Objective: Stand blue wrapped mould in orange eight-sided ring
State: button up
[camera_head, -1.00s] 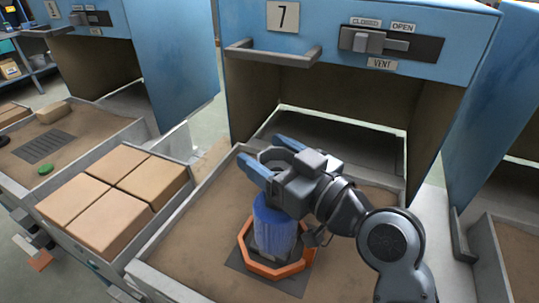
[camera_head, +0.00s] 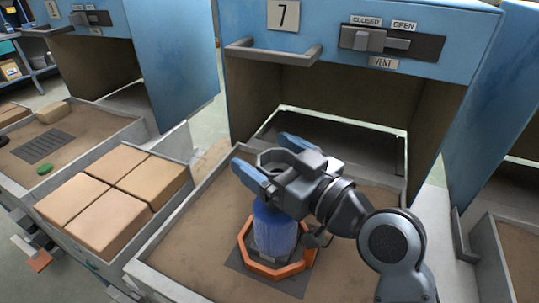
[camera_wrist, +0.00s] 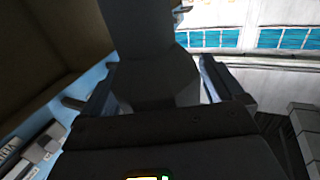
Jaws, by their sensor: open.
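The blue wrapped mould (camera_head: 274,235) stands upright inside the orange eight-sided ring (camera_head: 262,270) in the head view. The ring lies on a dark square plate (camera_head: 240,262) in the tray. My gripper (camera_head: 267,163) is open, just above and behind the mould's top, with its blue-sided fingers pointing up and left. Nothing shows between the fingers. My gripper partly hides the mould's top, and I cannot tell whether they touch. The wrist view shows mostly dark gripper parts and neither mould nor ring.
The sand-coloured tray (camera_head: 190,238) sits before an open blue oven (camera_head: 330,25) numbered 7, with a handle and a vent slider (camera_head: 372,40). Several tan blocks (camera_head: 110,222) fill a tray at left. Another tray (camera_head: 15,165) with a green disc lies further left. Tray floor around the ring is clear.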

jog(key=shift+r+p, duration=0.3)
jog(key=shift+r, duration=0.05)
jog(key=b+v, duration=0.2)
jog(key=v, duration=1)
jog(key=shift+s, duration=0.1)
jog(key=s+d+f+m+t+h, duration=0.1)
jog(key=s+d+f+m+h, duration=0.2)
jog(key=s+d+f, duration=0.1)
jog(key=s+d+f+m+h, duration=0.2)
jog(key=s+d+f+h, duration=0.1)
jog(key=f, duration=0.3)
jog(key=s+d+f+m+t+h, duration=0.1)
jog(key=s+d+f+m+h, duration=0.2)
jog(key=s+d+f+h, duration=0.1)
jog(key=shift+s+d+f+m+t, duration=0.15)
jog(key=shift+s+f, duration=0.1)
jog(key=shift+s, duration=0.15)
jog(key=shift+s+d+f+m+t, duration=0.15)
jog(key=shift+s+f, duration=0.05)
jog(key=shift+s, duration=0.2)
jog(key=s+d+r+h, duration=0.1)
jog(key=s, duration=0.8)
jog(key=s+d+r+m+h, duration=0.1)
jog(key=s+d+h, duration=0.1)
jog(key=s, duration=0.6)
jog(key=shift+s+d, duration=0.35)
jog(key=shift+s, duration=0.05)
jog(key=shift+r, duration=0.15)
